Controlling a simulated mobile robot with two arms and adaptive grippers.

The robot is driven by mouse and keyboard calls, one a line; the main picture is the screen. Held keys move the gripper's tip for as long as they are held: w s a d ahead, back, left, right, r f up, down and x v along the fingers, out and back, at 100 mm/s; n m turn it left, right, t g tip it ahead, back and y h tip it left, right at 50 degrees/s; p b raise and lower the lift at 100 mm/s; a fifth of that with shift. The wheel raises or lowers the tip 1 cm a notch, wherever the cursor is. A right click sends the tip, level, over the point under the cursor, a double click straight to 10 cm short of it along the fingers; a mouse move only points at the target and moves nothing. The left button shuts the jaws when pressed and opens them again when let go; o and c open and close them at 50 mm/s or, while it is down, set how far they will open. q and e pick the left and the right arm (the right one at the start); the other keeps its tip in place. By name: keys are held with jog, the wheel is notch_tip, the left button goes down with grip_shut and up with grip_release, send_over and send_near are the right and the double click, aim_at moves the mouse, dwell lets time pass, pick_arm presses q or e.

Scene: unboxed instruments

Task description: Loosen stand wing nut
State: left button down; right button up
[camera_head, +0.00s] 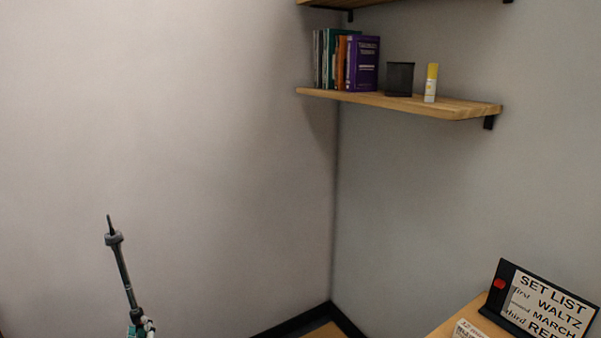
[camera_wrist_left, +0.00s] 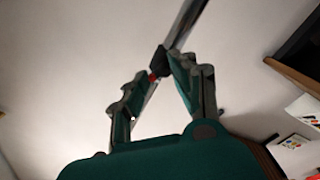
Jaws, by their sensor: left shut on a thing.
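The stand shows in the head view as a thin dark upright pole (camera_head: 122,272), tilted, with a collar and a narrow tip. My left gripper (camera_head: 141,327) is at the pole's lower visible part, cut off by the bottom edge. In the left wrist view the pole (camera_wrist_left: 187,22) runs up to the top edge from a dark clamp (camera_wrist_left: 159,60). A small red wing nut (camera_wrist_left: 152,77) sits at the clamp, between the green fingertips of my left gripper (camera_wrist_left: 157,74), which is shut on it. The fingers hide part of the nut. My right gripper is not in view.
A wooden shelf (camera_head: 450,107) on the right wall holds books (camera_head: 362,64), a black cup (camera_head: 399,78) and a yellow-capped bottle (camera_head: 431,83). A set list sign (camera_head: 545,304) stands on a wooden surface at lower right. The space around the pole's top is clear.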

pick_arm(q)
jog(key=n, duration=0.3)
jog(key=f+n+b, duration=0.1)
jog(key=n, duration=0.1)
jog(key=shift+s+a, duration=0.3)
jog(key=c, duration=1.2)
grip_release()
jog(key=shift+a, duration=0.1)
jog(key=shift+c, duration=0.2)
jog(key=o, duration=0.5)
jog(key=shift+a+r, duration=0.1)
jog(key=shift+r, duration=0.2)
jog(key=shift+d, duration=0.2)
